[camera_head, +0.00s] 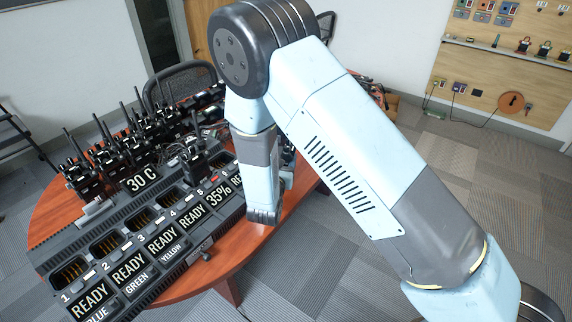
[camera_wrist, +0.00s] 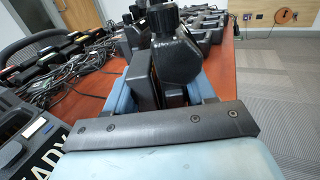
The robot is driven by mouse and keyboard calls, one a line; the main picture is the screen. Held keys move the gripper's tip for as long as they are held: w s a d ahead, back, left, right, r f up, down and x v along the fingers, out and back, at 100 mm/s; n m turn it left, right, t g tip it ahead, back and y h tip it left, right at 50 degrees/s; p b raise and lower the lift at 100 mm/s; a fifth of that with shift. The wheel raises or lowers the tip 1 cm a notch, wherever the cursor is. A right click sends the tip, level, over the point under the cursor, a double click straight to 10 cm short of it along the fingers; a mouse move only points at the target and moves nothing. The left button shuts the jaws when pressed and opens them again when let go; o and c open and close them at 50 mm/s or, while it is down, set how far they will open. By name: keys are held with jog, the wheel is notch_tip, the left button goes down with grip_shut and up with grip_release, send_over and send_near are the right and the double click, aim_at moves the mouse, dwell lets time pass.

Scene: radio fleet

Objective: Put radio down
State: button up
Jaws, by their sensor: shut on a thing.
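In the wrist view my gripper (camera_wrist: 162,90) is shut on a black radio (camera_wrist: 176,48), which stands up between the pale blue fingers. Its lower end is hidden behind the dark wrist plate. In the head view my arm covers most of the gripper and the held radio. The grip is over the right part of the wooden table (camera_head: 236,268), just beyond the charger. I cannot tell whether the radio touches the table.
A multi-slot charger (camera_head: 110,245) with READY labels fills the front left of the table; several left slots are empty. Another radio (camera_head: 197,160) stands in a slot. Several radios (camera_head: 88,180) and cables crowd the back. A chair (camera_head: 180,72) stands behind. Bare tabletop shows right of the grip.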

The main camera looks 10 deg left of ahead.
jog(key=shift+f, duration=0.8)
jog(key=shift+f, duration=0.1)
jog(key=o, duration=1.4)
jog(key=shift+c, duration=0.2)
jog(key=s, duration=1.2)
